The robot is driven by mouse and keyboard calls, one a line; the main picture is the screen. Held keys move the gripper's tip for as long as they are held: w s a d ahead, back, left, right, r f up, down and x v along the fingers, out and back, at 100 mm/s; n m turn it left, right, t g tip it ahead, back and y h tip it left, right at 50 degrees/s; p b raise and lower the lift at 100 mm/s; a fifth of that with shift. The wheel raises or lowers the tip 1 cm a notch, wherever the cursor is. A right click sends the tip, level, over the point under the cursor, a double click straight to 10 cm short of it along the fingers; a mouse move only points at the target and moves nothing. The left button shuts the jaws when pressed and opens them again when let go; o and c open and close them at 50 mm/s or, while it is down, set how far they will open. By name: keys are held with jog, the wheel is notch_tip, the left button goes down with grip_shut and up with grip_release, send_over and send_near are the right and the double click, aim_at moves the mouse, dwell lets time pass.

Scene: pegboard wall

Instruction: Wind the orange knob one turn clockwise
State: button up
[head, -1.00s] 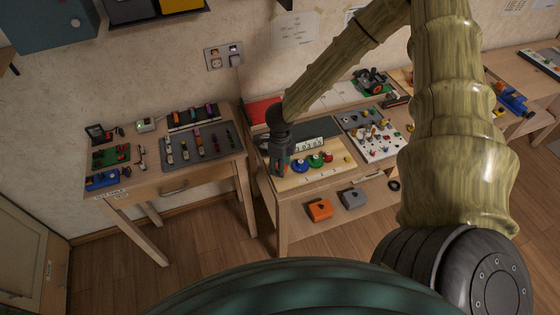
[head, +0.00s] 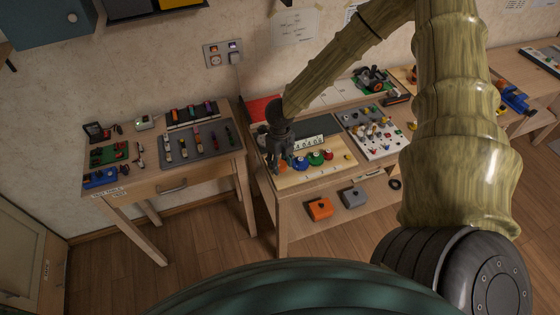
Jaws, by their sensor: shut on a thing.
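The orange knob (head: 283,169) is at the left end of a row of coloured knobs on a light wooden board (head: 312,177) on the middle bench. My gripper (head: 281,163) points down over it, with its fingers shut on the knob. The fingers and the small size of the view hide most of the knob, so its exact angle cannot be read.
A blue knob (head: 301,163) stands close to the right of my gripper, then a green knob (head: 316,158) and a red knob (head: 328,155). A dark panel with a number display (head: 308,143) is behind. A white board (head: 378,134) with small parts is to the right.

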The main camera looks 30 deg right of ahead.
aim_at(280, 164)
jog(key=shift+w, duration=0.1)
jog(key=o, duration=1)
jog(key=shift+r, duration=6)
